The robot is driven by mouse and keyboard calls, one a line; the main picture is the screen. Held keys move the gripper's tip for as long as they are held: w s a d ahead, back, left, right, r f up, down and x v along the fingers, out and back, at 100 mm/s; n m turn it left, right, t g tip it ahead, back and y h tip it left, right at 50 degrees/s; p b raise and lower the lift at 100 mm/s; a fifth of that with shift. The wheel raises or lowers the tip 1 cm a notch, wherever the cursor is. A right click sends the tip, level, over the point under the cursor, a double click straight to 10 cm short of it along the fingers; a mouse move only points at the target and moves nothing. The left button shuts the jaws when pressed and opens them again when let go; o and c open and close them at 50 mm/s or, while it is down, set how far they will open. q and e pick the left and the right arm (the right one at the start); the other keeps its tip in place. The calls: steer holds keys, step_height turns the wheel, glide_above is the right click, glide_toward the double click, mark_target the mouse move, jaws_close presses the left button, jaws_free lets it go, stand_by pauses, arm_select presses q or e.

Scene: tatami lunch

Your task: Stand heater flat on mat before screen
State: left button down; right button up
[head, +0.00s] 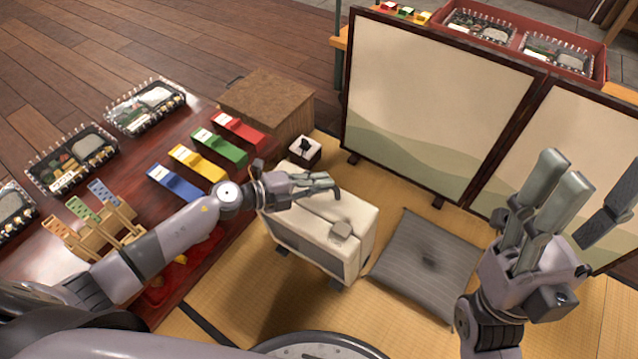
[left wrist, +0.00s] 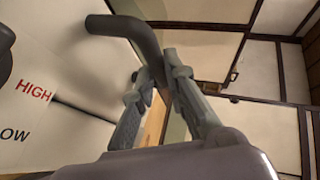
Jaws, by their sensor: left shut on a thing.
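The heater (head: 310,243) is a cream box with dark feet, over the tatami mat (head: 250,305) in front of the folding screen (head: 430,105). My left gripper (head: 332,186) is at its top, shut on its grey handle. In the left wrist view the handle (left wrist: 135,35) passes by the fingers (left wrist: 160,75), and the heater's face (left wrist: 45,95) shows "HIGH" and "LOW". The heater looks roughly upright; I cannot tell whether its feet touch the mat. My right gripper (head: 598,185) is open and empty at the right, near the screen.
A grey cushion (head: 425,265) lies right of the heater. A low red-brown table (head: 120,185) with lunch boxes and coloured boxes is at the left. A brown box (head: 265,100) and a small wooden box (head: 305,152) stand behind the heater. Bare tatami lies in front.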

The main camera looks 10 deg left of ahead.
mark_target(319, 197)
arm_select(q)
steer(key=shift+w+f+b, duration=0.2)
steer(key=shift+f+b, duration=0.3)
steer(key=shift+f, duration=0.15)
steer(key=shift+s+f+b, duration=0.2)
steer(key=shift+f+b, duration=0.2)
steer(key=shift+f, duration=0.45)
steer(key=c, duration=1.5)
jaws_free()
steer(key=shift+c, duration=0.2)
